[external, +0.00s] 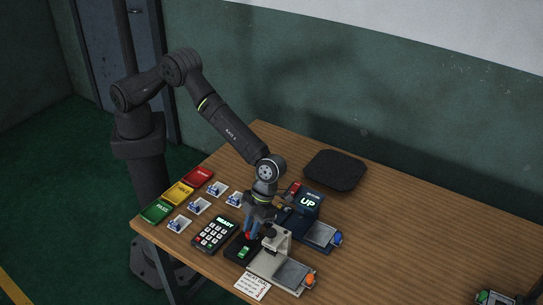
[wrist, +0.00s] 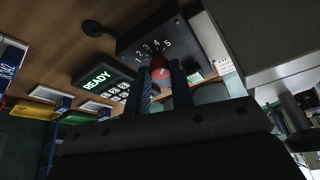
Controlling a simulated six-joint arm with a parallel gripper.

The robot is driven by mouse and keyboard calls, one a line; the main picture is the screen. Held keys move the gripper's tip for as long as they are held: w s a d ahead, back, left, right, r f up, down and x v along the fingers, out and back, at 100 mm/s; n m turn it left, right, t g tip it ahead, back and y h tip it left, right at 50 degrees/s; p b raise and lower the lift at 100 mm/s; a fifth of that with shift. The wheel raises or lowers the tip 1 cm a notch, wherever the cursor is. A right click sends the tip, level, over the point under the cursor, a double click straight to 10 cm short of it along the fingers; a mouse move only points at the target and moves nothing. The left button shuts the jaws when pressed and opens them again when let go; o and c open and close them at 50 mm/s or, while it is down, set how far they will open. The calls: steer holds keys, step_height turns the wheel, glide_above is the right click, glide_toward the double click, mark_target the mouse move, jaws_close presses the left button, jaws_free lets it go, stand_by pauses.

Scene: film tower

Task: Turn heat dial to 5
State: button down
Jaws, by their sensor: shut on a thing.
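The heat dial is a red knob (wrist: 160,68) on a dark box (wrist: 185,38) marked with white numbers 1 to 5 in an arc. My gripper (wrist: 162,82) has one finger on each side of the knob and is shut on it. In the external view my gripper (external: 254,222) points down at the dark box (external: 234,248), which carries a small green display; the red of the knob shows just below the fingers. Which number the knob points to cannot be told. A white card headed HEAT DIAL (external: 253,285) lies at the table's front edge.
A keypad reading READY (external: 214,234) stands left of the dial box. A light grey press-like device (external: 277,240) stands close on its right, with a blue unit reading UP (external: 306,203) behind. Red, yellow and green trays (external: 179,193) line the left edge. A black pad (external: 335,170) lies behind.

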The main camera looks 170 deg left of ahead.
steer(key=shift+f+m+g, duration=0.1)
steer(key=shift+m+g, duration=0.3)
steer(key=shift+m, duration=0.7)
steer(key=c, duration=1.3)
jaws_free()
steer(key=shift+o, duration=0.2)
steer(key=v, duration=1.7)
steer(key=shift+a, duration=0.35)
steer(key=shift+w, duration=0.1)
